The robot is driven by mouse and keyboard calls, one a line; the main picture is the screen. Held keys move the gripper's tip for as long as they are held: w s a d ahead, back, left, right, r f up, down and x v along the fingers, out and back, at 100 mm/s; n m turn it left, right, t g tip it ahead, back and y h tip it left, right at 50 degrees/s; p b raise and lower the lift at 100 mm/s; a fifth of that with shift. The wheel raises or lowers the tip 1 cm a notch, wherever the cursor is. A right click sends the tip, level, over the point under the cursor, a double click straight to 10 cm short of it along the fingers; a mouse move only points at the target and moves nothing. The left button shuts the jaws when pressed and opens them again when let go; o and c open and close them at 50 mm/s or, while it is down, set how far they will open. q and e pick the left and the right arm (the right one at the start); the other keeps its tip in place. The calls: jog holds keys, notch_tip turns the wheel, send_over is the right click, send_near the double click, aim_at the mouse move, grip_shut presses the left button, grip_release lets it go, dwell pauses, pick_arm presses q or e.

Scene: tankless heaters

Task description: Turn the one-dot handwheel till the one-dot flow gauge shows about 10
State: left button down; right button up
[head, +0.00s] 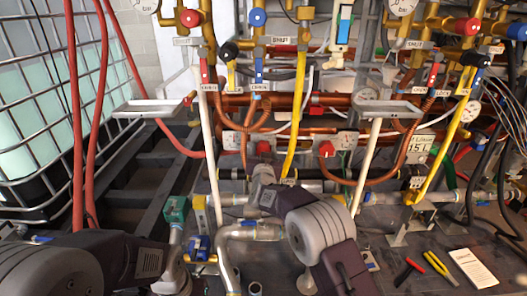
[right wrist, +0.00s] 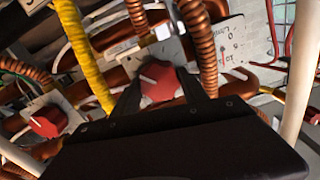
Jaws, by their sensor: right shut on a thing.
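A red handwheel with a pale bar across its face (right wrist: 160,84) sits between the dark fingers of my right gripper (right wrist: 166,92) in the right wrist view. The gripper is shut on it. In the head view my right gripper (head: 264,160) reaches up to the copper pipes, left of the yellow pipe, and mostly hides this wheel. A white plate with a printed scale (right wrist: 232,48) stands beside the wheel; its reading is too small to tell. I cannot make out dot marks. My left gripper (head: 172,268) is low at left, its fingers unclear.
A second red handwheel (head: 327,148) stands right of the yellow pipe (head: 296,110); it also shows in the right wrist view (right wrist: 48,122). White posts with trays (head: 148,108) flank the pipes. Pliers (head: 438,266) and a notepad (head: 472,268) lie at lower right.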

jog(key=m+b, duration=0.1)
jog(key=m, duration=0.3)
jog(key=shift+d+f+m, duration=0.1)
jog(key=shift+f+m, duration=0.05)
jog(key=shift+m, duration=0.15)
jog(key=shift+m+b, duration=1.15)
jog(key=shift+m, duration=1.15)
jog(key=o, duration=1.1)
jog(key=s+p, duration=0.2)
jog(key=s, duration=0.7)
